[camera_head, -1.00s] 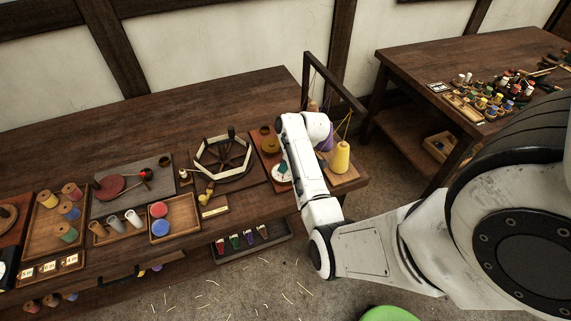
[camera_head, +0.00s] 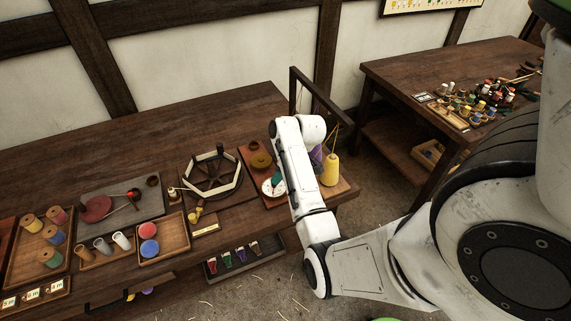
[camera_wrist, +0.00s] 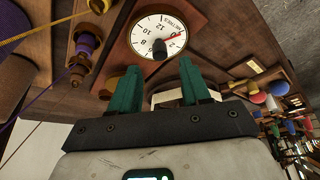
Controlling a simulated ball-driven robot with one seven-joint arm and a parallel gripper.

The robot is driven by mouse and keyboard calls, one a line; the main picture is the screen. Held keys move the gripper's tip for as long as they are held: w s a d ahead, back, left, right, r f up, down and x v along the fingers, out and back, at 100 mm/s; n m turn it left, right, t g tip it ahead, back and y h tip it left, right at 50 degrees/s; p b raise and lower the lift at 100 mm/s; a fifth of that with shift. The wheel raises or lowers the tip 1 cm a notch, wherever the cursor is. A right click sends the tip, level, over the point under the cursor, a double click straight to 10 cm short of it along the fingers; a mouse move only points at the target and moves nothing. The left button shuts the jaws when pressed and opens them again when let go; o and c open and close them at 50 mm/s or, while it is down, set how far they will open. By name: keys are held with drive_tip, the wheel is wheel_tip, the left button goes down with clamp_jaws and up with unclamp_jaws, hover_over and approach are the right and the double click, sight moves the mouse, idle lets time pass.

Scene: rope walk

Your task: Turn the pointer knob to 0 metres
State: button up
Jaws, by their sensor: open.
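The white round dial (camera_wrist: 148,27), marked METRES with black numbers, sits on a reddish-brown board. A black pointer knob (camera_wrist: 160,48) stands up from the dial's middle, and a thin red line runs from near it towards the dial's edge. The exact reading is hard to tell. My gripper (camera_wrist: 160,72) has green fingers, set apart, one on each side below the knob in the wrist view. Nothing is between them, and they look clear of the knob. In the head view the dial (camera_head: 268,188) is partly hidden by my arm and a green finger.
A yellow cone of yarn (camera_head: 331,170) and a purple one (camera_head: 316,158) stand right of my arm under a dark frame (camera_head: 320,97). A wooden wheel-like winder (camera_head: 211,173) lies left. Bare bench top (camera_head: 150,140) lies behind.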

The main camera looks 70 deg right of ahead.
drive_tip(key=v, duration=0.6)
drive_tip(key=shift+r, duration=0.2)
idle(0.4)
drive_tip(key=s+a+f+g+b, duration=0.1)
drive_tip(key=s+a+f, duration=0.1)
drive_tip(key=a, duration=0.8)
drive_tip(key=s+a+f+g+b, duration=0.1)
drive_tip(key=a+f, duration=0.4)
drive_tip(key=a, duration=0.6)
drive_tip(key=s+a+f+g+b, duration=0.1)
drive_tip(key=s+a+f+b, duration=0.1)
drive_tip(key=a, duration=0.9)
drive_tip(key=s+f, duration=0.1)
drive_tip(key=s, duration=0.1)
drive_tip(key=shift+s+f+g+b, duration=0.3)
drive_tip(key=shift+s+b, duration=0.05)
drive_tip(key=shift+a, duration=0.15)
